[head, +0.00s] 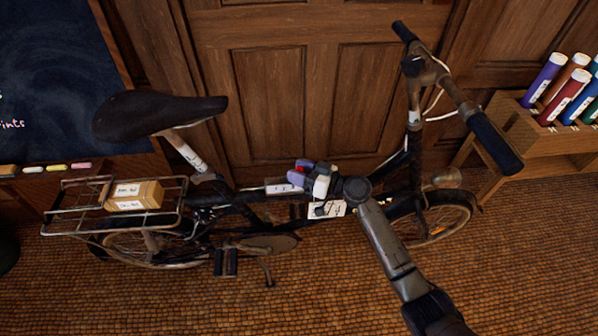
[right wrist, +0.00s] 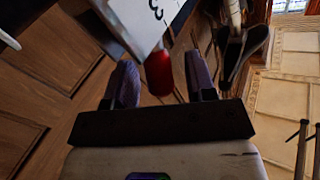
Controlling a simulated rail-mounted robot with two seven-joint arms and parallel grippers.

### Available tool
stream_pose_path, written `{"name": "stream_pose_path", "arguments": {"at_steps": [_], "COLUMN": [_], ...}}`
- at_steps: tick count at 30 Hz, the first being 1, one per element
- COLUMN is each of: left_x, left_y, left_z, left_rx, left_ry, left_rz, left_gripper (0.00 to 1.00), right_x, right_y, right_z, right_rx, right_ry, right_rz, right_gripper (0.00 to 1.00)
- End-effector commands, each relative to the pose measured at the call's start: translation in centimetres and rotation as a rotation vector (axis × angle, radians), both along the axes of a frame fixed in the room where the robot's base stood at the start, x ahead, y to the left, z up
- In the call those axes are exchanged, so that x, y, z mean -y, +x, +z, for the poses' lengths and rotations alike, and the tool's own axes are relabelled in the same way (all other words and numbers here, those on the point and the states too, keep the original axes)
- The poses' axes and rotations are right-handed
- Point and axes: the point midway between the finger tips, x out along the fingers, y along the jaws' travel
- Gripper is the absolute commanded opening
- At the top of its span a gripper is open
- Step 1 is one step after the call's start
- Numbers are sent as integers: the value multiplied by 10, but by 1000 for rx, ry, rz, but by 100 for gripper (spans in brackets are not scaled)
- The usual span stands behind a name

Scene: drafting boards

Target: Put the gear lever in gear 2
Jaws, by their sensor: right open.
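The gear lever's red knob (right wrist: 158,72) shows in the right wrist view, just beyond and between the two purple-grey fingers of my right gripper (right wrist: 163,84). The fingers are apart, and I see no contact with the knob. A white plate (right wrist: 140,22) marked 3 is right by the knob; other gear marks are not readable. In the head view my right gripper (head: 304,172) is at the middle of the bicycle frame, with a bit of red between its fingers. The lever's shaft is hidden, so I cannot tell which gear it is in. My left gripper is not in view.
The bicycle (head: 265,208) stands along a wooden panelled door (head: 275,95). A small box (head: 134,195) lies on its rear rack. A wooden rack of coloured tubes (head: 548,140) is at right, a chalkboard (head: 55,80) at left. The floor in front is clear.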

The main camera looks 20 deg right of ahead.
Motion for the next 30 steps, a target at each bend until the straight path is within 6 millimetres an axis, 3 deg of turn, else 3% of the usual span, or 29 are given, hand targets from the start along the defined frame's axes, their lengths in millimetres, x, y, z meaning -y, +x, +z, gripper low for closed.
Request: {"name": "stream_pose_path", "arguments": {"at_steps": [9,25,30], "left_x": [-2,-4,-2], "left_y": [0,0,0], "left_z": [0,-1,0], "left_rx": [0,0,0], "left_ry": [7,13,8], "left_rz": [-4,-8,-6], "left_gripper": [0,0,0], "right_x": [-1,-1,-1], "right_y": [1,1,1], "right_z": [0,0,0], "right_rx": [0,0,1], "right_ry": [0,0,-1], "right_rz": [0,0,0], "right_gripper": [51,0,0]}}
